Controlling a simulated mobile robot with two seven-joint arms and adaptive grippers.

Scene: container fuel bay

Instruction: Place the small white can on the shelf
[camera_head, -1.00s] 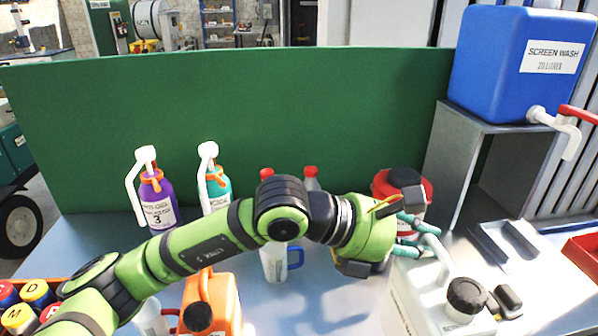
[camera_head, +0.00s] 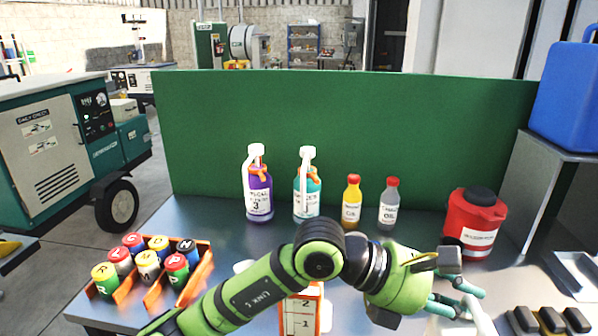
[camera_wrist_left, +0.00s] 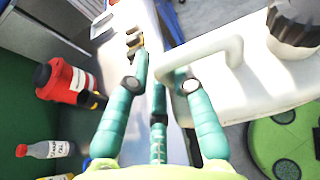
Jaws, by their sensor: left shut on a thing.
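My left gripper (camera_head: 456,298) is shut on the handle of the white can (camera_head: 474,318) near the bottom edge of the head view. Most of the can is cut off there. The left wrist view shows the white can (camera_wrist_left: 260,75) with its pale handle between my teal fingers (camera_wrist_left: 170,95) and a black ribbed cap at top right. I cannot tell if its base touches the table. The grey metal shelf (camera_head: 543,185) stands at the right, with a blue container (camera_head: 568,105) on top. My right gripper is in neither view.
A red canister (camera_head: 472,228) stands behind my left gripper. Purple (camera_head: 259,190), teal (camera_head: 305,190), yellow (camera_head: 352,203) and clear (camera_head: 389,205) bottles line the green panel (camera_head: 350,125). Black blocks (camera_head: 550,320) lie at lower right.

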